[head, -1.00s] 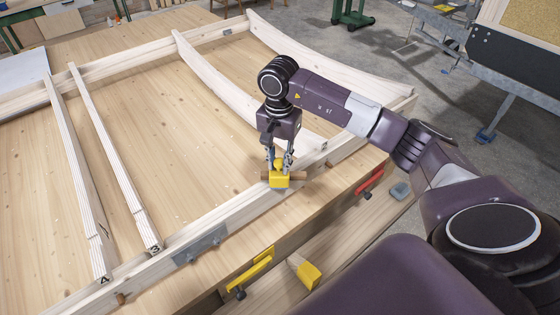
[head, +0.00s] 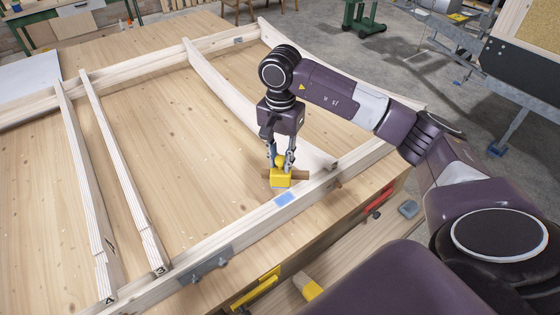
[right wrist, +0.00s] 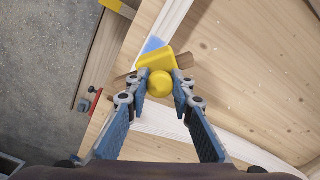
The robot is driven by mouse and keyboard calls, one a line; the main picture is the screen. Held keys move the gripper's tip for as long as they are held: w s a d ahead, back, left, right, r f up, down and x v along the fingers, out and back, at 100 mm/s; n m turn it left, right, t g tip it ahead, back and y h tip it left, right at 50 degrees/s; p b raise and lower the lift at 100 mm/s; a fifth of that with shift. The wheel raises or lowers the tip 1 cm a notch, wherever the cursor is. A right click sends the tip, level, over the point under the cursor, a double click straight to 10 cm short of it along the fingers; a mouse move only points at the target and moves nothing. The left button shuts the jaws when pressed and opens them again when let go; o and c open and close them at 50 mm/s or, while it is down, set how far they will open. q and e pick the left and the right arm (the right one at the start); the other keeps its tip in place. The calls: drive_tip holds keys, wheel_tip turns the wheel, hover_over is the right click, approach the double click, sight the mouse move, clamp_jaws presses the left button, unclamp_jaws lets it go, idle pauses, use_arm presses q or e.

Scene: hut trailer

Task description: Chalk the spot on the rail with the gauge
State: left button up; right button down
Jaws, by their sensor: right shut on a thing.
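My right gripper (head: 280,163) is shut on the knob of a yellow gauge (head: 280,178), which has a brown wooden bar through it. In the right wrist view the gauge (right wrist: 157,68) sits between the fingertips, its round knob facing the camera. The pale wooden rail (head: 255,213) runs along the near side of the frame. A light blue patch (head: 284,198) lies on its top face, just in front of the gauge; it also shows in the wrist view (right wrist: 153,44). The gauge's height above the frame is hard to tell. My left gripper is not in view.
A grey metal plate (head: 207,265) is on the rail. Yellow (head: 258,288) and red (head: 378,200) clamps sit along the table's near edge. The wooden tabletop (head: 150,125) shows between slats.

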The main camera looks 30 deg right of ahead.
drive_tip(key=shift+r+p, duration=0.35)
drive_tip(key=shift+r, duration=0.7)
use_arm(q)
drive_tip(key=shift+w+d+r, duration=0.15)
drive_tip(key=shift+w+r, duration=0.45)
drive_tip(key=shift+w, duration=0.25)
